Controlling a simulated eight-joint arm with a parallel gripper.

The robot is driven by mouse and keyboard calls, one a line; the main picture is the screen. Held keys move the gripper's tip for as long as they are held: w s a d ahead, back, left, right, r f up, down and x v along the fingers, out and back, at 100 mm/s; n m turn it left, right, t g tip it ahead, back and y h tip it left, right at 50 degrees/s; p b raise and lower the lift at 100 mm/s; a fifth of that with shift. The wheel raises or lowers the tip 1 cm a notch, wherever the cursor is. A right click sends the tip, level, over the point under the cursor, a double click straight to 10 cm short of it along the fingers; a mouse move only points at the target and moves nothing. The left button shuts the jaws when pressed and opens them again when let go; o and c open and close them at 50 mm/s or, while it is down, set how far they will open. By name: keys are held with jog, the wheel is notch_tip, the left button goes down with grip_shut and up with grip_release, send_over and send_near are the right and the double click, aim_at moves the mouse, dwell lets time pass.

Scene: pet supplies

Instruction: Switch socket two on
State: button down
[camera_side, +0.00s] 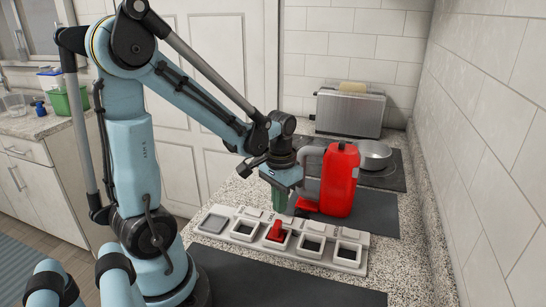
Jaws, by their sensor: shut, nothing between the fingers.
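A pale strip of several sockets (296,253) lies on the speckled counter. The leftmost square (213,223) has a flat grey face. The second square (243,230) is a dark opening. A red plug-like piece (277,231) stands in the third square. The two squares to its right are dark and look empty. Small raised pieces, perhaps switches, sit along the strip's back edge; their on or off state is too small to tell. My gripper (280,200) is shut and empty, pointing down above and behind the middle of the strip. Its fingertips are small and unclear here.
A red jug-like container (341,180) stands just right of my gripper on a dark mat (376,215). Another dark mat (300,285) lies in front. A tiled wall (490,130) bounds the right.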

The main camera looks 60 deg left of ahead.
aim_at(280, 217)
jog(key=shift+f, duration=0.95)
dwell(0.9)
jog(key=shift+r, duration=3.55)
jog(key=shift+d, duration=0.1)
jog(key=d+r+m+t, duration=0.3)
jog(key=d+t, duration=0.4)
jog(key=d, duration=0.3)
jog(key=shift+w+d+r, duration=0.2)
